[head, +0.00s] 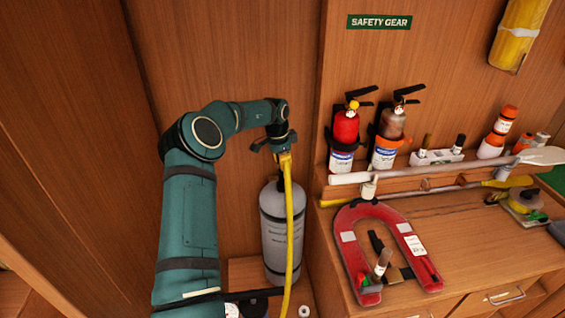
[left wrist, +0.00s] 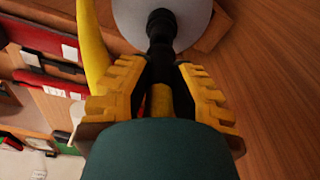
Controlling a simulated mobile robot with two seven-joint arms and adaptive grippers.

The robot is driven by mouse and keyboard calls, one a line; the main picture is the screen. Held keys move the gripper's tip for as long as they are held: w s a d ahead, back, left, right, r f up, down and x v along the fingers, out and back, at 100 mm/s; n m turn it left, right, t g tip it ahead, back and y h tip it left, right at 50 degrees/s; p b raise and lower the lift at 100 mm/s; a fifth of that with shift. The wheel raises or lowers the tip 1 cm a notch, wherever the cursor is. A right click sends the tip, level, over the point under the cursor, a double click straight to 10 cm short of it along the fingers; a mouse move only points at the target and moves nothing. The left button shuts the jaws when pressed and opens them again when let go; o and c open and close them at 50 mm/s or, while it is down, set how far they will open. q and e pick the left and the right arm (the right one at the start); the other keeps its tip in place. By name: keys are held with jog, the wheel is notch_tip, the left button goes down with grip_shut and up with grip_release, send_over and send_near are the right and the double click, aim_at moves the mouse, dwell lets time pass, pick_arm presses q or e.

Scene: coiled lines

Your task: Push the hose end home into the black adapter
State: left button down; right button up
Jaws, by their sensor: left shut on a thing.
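My left gripper (head: 284,153) is shut on the end of the yellow hose (head: 290,225), above the grey cylinder (head: 274,232). In the left wrist view the gripper (left wrist: 163,85) has the hose end (left wrist: 161,100) between its fingers. The black adapter (left wrist: 161,30) stands straight ahead of the fingertips, on the pale round top of the cylinder (left wrist: 190,12). The hose end looks roughly in line with the adapter. The fingers hide where they meet, so I cannot tell whether they touch. The hose hangs down in front of the cylinder. My right gripper is not in view.
A wooden wall stands close behind and left of the cylinder. To the right, a wooden counter (head: 463,231) carries a red horseshoe-shaped float (head: 350,250). Two fire extinguishers (head: 344,140) stand behind a pale rail on the counter's back ledge.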

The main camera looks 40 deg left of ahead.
pick_arm(q)
jog(key=shift+f, duration=0.35)
dwell(0.3)
jog(key=shift+f, duration=0.35)
jog(key=shift+s+f, duration=0.1)
jog(key=shift+f, duration=0.45)
jog(key=c, duration=1.1)
grip_release()
jog(key=o, duration=0.6)
jog(key=shift+o, duration=0.2)
jog(key=shift+r, duration=2.55)
